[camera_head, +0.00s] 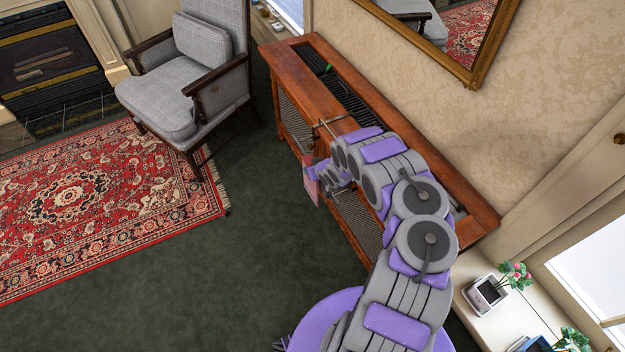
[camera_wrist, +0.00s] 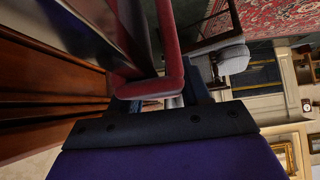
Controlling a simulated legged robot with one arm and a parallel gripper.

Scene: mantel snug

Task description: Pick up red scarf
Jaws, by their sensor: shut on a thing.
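The red scarf (camera_head: 310,186) hangs as a small reddish patch at the end of my arm in the head view, in front of the wooden cabinet. In the wrist view the red scarf (camera_wrist: 169,50) is close up, with a bend right at the fingers. My gripper (camera_head: 318,172) is shut on it; the gripper (camera_wrist: 160,98) shows at the middle of the wrist view. The scarf's full length and lower end are hard to make out.
The wooden cabinet (camera_head: 303,92) stands along the wall under a gold-framed mirror (camera_head: 478,72). A grey armchair (camera_head: 165,98) stands to its left. A patterned red rug (camera_head: 85,190) lies on the green floor, which is clear before the cabinet. Potted flowers (camera_head: 487,291) stand at lower right.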

